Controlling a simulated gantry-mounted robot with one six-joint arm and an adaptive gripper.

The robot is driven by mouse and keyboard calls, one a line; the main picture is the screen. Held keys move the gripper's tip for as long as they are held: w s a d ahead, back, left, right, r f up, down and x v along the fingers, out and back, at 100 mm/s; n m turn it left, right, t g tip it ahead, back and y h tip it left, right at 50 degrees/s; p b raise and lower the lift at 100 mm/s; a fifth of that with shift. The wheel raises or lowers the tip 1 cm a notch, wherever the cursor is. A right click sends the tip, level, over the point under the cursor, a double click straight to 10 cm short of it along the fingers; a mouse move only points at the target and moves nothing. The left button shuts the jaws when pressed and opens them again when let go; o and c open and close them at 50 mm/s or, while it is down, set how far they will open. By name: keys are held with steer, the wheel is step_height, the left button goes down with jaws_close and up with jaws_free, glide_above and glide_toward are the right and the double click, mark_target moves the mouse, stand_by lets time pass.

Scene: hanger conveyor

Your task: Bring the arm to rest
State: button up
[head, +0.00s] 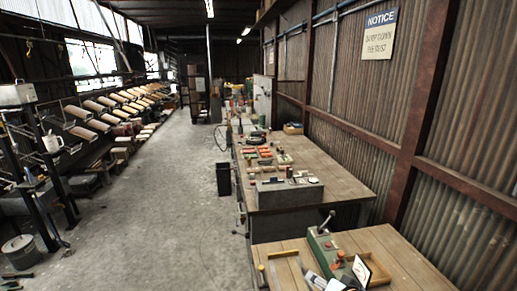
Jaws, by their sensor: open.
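The head view shows no part of my arm that I can make out. My gripper is not in view, so its place relative to the things here is hidden from me.
A long wooden workbench (335,170) with tools runs along the corrugated wall. A nearer wooden bench (400,265) holds a green machine (325,248). A black bin (223,179) stands beside the benches. Racks with several tilted trays (83,132) line the left. The concrete floor (165,190) between is clear.

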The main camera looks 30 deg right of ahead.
steer(key=w+a+r+n+t, duration=0.1)
steer(key=w+a+r+n, duration=0.1)
steer(key=a, duration=0.6)
steer(key=w+a+r+n+t, duration=0.1)
steer(key=w+a+r+n, duration=0.2)
steer(key=a, duration=0.4)
steer(key=s+a+r+n+t+y, duration=0.1)
steer(key=s+a+r+n+t, duration=0.3)
steer(key=a, duration=0.7)
steer(key=a+r+n+y, duration=0.2)
steer(key=a+r, duration=0.3)
steer(key=a, duration=0.5)
steer(key=s+f+g, duration=0.4)
steer(key=s+f, duration=0.6)
steer(key=f, duration=0.1)
step_height(320, 180, up, 25)
steer(key=p, duration=2.5)
steer(key=shift+w, duration=0.2)
steer(key=shift+a, duration=0.1)
